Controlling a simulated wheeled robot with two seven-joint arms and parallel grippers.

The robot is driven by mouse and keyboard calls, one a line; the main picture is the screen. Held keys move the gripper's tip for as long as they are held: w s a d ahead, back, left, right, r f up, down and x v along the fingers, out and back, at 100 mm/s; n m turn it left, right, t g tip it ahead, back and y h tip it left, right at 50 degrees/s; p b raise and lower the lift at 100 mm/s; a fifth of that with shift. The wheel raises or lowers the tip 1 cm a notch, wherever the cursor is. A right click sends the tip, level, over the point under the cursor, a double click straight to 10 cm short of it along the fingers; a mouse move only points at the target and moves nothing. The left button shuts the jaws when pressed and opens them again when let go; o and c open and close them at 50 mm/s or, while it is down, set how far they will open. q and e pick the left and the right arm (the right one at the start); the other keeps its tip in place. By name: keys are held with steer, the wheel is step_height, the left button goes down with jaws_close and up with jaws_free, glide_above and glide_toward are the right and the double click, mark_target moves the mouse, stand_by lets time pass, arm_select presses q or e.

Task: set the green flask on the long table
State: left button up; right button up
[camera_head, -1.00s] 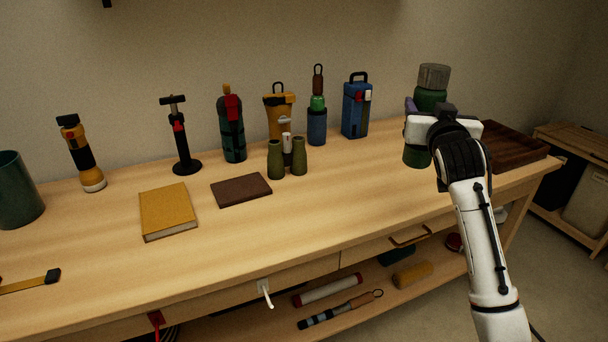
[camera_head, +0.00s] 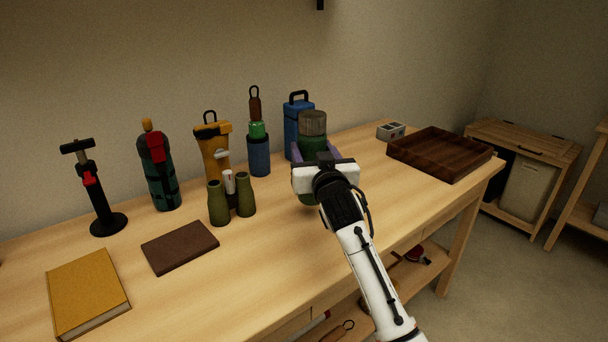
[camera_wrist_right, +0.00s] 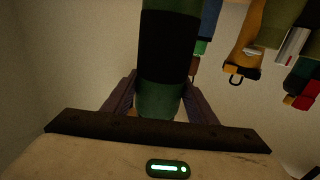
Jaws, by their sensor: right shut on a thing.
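The green flask (camera_head: 313,147) has a grey-brown cap and stands upright in my right gripper (camera_head: 318,163) over the right half of the long table (camera_head: 270,237). The gripper's body hides much of the flask's middle, and I cannot tell whether its base touches the tabletop. In the right wrist view the flask (camera_wrist_right: 168,100) shows green with a wide black band, between the two purple-grey fingers of the right gripper (camera_wrist_right: 160,95). The right gripper is shut on it. My left gripper is not in view.
A blue lantern-like case (camera_head: 297,118) stands just behind the flask, and green binoculars (camera_head: 217,203) stand to its left. A dark wooden tray (camera_head: 440,154) lies at the table's right end, with a small grey box (camera_head: 391,131) behind. Bare tabletop lies between flask and tray.

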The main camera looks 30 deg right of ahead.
steer(key=shift+f+b, duration=0.4)
steer(key=shift+f, duration=1.85)
steer(key=shift+f, duration=0.1)
steer(key=o, duration=1.4)
steer(key=shift+f, duration=0.15)
steer(key=v, duration=1.2)
steer(key=shift+a+p, duration=0.1)
steer(key=shift+p, duration=0.2)
